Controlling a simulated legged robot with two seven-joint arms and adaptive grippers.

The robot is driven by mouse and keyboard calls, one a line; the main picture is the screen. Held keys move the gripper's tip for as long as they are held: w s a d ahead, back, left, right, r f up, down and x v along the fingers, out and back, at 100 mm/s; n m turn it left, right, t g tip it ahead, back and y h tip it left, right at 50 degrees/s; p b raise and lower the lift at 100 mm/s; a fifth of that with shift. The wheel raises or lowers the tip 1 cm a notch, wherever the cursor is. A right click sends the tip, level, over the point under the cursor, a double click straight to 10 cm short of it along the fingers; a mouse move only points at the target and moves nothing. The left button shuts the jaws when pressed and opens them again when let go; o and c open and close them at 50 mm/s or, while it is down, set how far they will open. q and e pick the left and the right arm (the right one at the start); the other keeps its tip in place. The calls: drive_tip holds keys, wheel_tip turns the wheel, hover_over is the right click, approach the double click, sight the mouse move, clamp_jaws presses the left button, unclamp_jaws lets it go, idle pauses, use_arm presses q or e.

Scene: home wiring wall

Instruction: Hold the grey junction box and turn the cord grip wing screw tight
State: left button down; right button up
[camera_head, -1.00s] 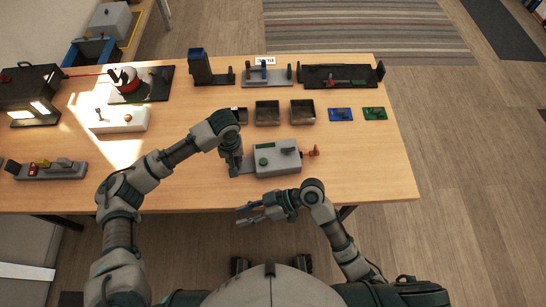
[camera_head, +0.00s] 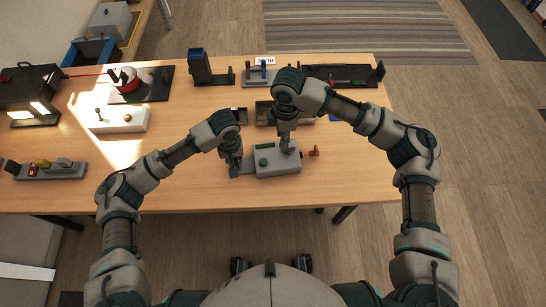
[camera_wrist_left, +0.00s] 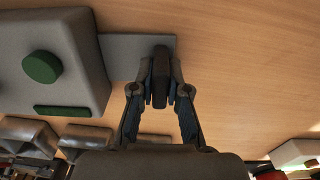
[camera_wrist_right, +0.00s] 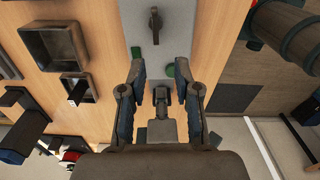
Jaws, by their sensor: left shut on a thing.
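The grey junction box (camera_head: 277,163) sits near the table's front edge, with a green round button and a green bar on top. A dark wing-shaped part (camera_wrist_right: 154,24) stands on its lid, and an orange-red fitting (camera_head: 314,151) sticks out at its right end. I cannot tell for sure which is the wing screw. My left gripper (camera_wrist_left: 160,88) is shut on a dark upright tab (camera_wrist_left: 160,72) on the box's grey base plate (camera_wrist_left: 122,46). My right gripper (camera_wrist_right: 162,88) is open and empty above the box, pointing down; it partly hides the lid in the head view.
Small dark bins (camera_wrist_right: 55,45) stand behind the box, partly hidden by my right arm. A white switch block (camera_head: 120,119), a red reel fixture (camera_head: 128,82) and a lamp box (camera_head: 30,90) stand at left.

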sight(265, 160)
drive_tip(key=shift+w+d+r, duration=0.2)
drive_tip(key=shift+w+d, duration=0.05)
drive_tip(key=shift+d, duration=0.05)
drive_tip(key=shift+d+f, duration=0.1)
drive_tip(key=shift+f, duration=4.25)
clamp_jaws()
drive_tip(key=shift+w+m, duration=0.2)
drive_tip(key=shift+m, duration=0.9)
